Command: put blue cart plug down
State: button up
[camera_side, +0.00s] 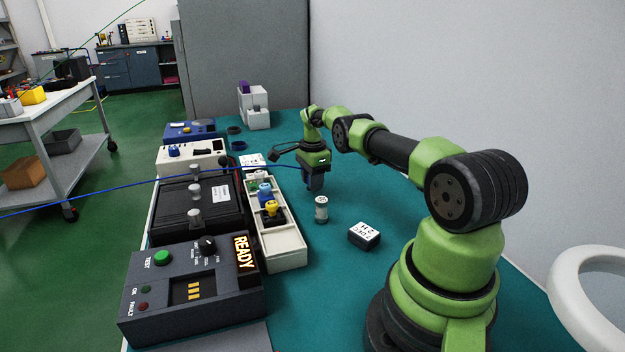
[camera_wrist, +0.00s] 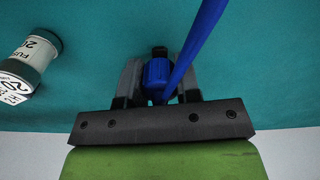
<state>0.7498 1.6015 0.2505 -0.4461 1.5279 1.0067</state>
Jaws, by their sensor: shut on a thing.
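My gripper (camera_wrist: 158,85) is shut on the blue cart plug (camera_wrist: 157,72), seen between the two grey fingers in the wrist view. A blue cable (camera_wrist: 203,38) runs from the plug up and to the right. In the side view my gripper (camera_side: 314,180) points down over the teal table, right of the long white holder. The plug is mostly hidden there, and I cannot tell whether its tip touches the table. The blue cable (camera_side: 90,193) stretches left past the table edge toward the cart side.
A labelled cylinder (camera_side: 321,210) stands near my gripper, with a white-topped dark block (camera_side: 364,235) nearer the camera. The white holder (camera_side: 278,243) carries a yellow and a blue plug. A grey READY box (camera_side: 195,290) is front left. Open teal mat (camera_side: 385,205) lies right of my gripper.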

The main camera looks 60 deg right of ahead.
jog(key=o, duration=0.9)
